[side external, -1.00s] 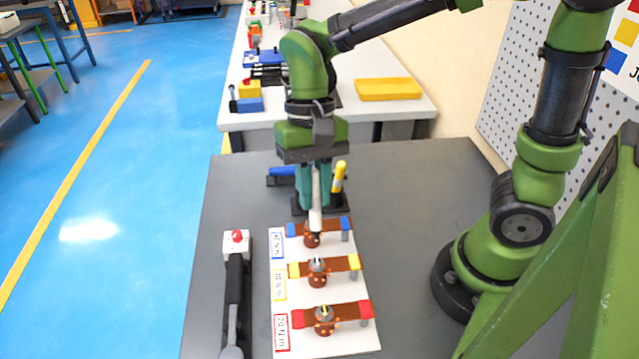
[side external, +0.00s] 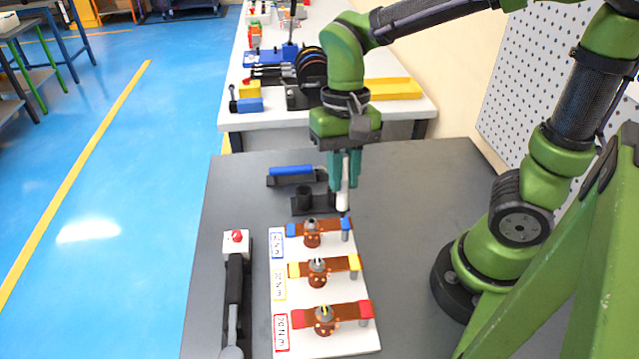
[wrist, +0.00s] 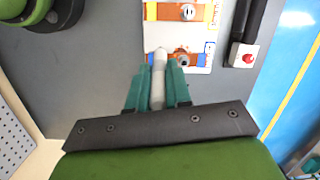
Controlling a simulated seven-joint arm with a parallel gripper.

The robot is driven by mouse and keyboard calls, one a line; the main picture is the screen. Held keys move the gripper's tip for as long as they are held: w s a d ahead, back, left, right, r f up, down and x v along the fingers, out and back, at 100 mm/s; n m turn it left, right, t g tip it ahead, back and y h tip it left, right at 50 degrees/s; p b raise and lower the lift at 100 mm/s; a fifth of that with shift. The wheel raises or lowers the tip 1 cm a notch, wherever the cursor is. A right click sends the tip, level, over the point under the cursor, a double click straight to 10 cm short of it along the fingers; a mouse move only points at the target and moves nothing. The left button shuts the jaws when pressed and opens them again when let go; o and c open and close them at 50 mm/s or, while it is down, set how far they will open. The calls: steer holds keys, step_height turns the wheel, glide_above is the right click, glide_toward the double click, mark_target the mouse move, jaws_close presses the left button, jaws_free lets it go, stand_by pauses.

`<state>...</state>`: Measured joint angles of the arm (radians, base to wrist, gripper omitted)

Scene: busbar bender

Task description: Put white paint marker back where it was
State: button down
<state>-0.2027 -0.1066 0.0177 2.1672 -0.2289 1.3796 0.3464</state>
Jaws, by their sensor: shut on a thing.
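I cannot tell whether the tip touches anything. In the wrist view, the white marker (wrist: 158,84) lies between my teal fingers (wrist: 158,76). The black marker holder (side external: 301,205) stands behind the board, with an empty-looking round cup (side external: 304,194) left of my gripper. The holder's right part is hidden behind my fingers and the marker.
The white board (side external: 350,345) carries three copper bars with blue, yellow and red ends and bolts. A blue-handled tool (side external: 291,170) lies behind the holder. A torque wrench (side external: 234,290) and a red-button box (side external: 237,243) are at left. The grey table right of the board is clear.

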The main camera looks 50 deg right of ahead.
steer(key=s+d+f+t+h, duration=0.1)
steer(key=s+d+f, duration=0.2)
steer(key=d+f, duration=0.3)
steer(key=w+f, duration=0.4)
steer(key=w, duration=1.2)
steer(key=shift+w+n, duration=0.35)
steer(key=shift+n, duration=0.05)
steer(key=shift+a+f, duration=0.1)
steer(key=shift+f, duration=0.1)
steer(key=shift+f, duration=0.35)
steer(key=c, duration=1.1)
jaws_free()
steer(key=shift+o, duration=0.2)
steer(key=shift+r, duration=0.1)
